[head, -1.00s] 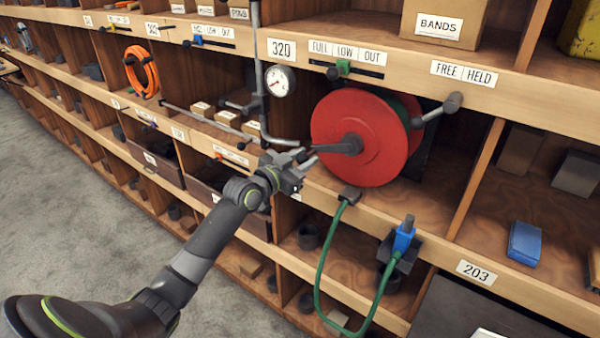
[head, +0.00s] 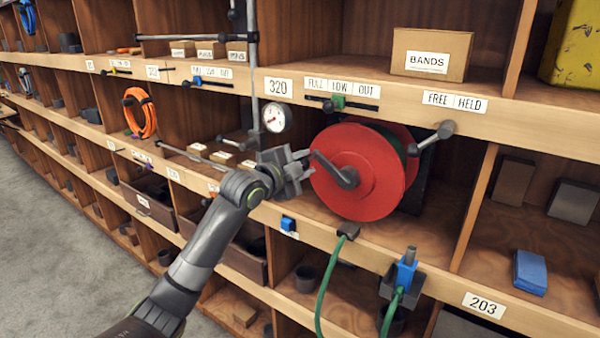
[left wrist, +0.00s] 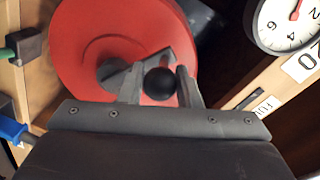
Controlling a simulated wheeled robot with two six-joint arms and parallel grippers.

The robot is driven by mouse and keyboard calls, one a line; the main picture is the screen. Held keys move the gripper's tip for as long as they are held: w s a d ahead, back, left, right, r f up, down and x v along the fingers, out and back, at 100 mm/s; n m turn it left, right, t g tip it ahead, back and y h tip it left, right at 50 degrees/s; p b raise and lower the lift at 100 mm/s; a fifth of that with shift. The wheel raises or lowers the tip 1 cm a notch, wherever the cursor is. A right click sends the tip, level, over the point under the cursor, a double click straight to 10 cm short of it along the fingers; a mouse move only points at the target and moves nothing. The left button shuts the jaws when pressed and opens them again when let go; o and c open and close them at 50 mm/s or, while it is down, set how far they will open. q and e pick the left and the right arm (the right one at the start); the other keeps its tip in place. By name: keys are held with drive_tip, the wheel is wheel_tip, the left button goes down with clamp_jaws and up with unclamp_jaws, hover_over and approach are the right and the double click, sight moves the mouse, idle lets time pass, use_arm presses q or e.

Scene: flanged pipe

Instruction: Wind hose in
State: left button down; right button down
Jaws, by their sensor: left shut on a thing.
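The red hose reel (head: 372,190) sits in a shelf bay, with a little green hose (head: 411,160) showing behind its front disc. Its dark crank (head: 335,170) points up and left from the hub. My left gripper (head: 301,167) is at the crank's outer end. In the left wrist view my left gripper (left wrist: 160,90) is shut on the crank handle, whose black round knob (left wrist: 160,83) shows between the fingers. The green hose hangs from a dark guide (head: 348,230) below the reel and loops to a blue fitting (head: 405,271) in a dark holder. My right gripper is not in view.
A round gauge (head: 275,118) on a grey pipe stands close left of the reel. A lever (head: 446,129) sits beside the FREE HELD label (head: 455,101). A green slider (head: 338,102) is by the FULL LOW OUT label. The floor at left is clear.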

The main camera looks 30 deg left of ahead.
use_arm(q)
drive_tip(key=d+r+m, duration=0.1)
drive_tip(key=r+m, duration=0.1)
drive_tip(key=shift+s+d+m, duration=0.1)
drive_tip(key=shift+d+m, duration=0.2)
drive_tip(key=shift+d, duration=0.05)
drive_tip(key=d+r+m+y, duration=0.1)
drive_tip(key=d+r+m, duration=0.1)
drive_tip(key=d+m, duration=0.4)
drive_tip(key=shift+s+m+y, duration=0.4)
drive_tip(key=shift+s+m, duration=0.05)
drive_tip(key=shift+m, duration=0.15)
drive_tip(key=shift+r, duration=0.1)
drive_tip(key=c, duration=1.1)
unclamp_jaws()
